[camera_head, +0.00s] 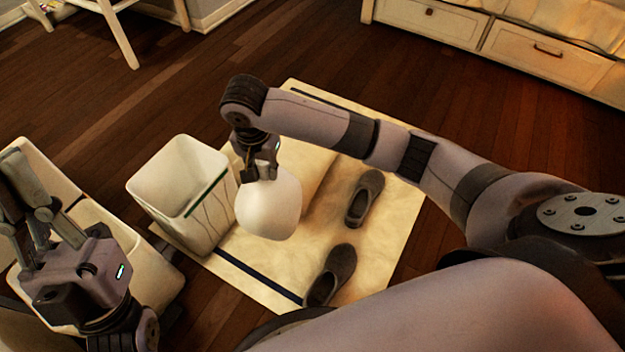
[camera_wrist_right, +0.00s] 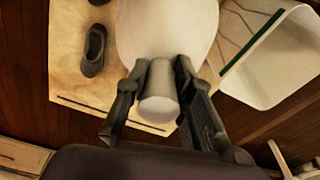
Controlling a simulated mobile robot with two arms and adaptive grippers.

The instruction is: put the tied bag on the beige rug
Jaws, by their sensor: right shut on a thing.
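The tied bag (camera_head: 268,208) is white and rounded, and hangs below my right gripper (camera_head: 262,172) in the head view. In the right wrist view the fingers (camera_wrist_right: 160,90) are shut on the bag's narrow neck, and its wide body (camera_wrist_right: 165,30) extends beyond them. The beige rug (camera_head: 385,245) lies on the wooden floor beneath the bag, with dark stripes near two ends. The bag appears above the rug; the exact gap is hard to tell. My left gripper (camera_head: 45,215) is at the far left, its fingers pointing up and apart, with nothing seen between them.
A white open bin (camera_head: 180,175) stands at the rug's left edge, close to the bag. Two dark slippers (camera_head: 364,198) (camera_head: 330,275) lie on the rug's right side. More pale bins (camera_head: 150,275) stand near my left gripper. A drawer unit (camera_head: 545,55) is at the back right.

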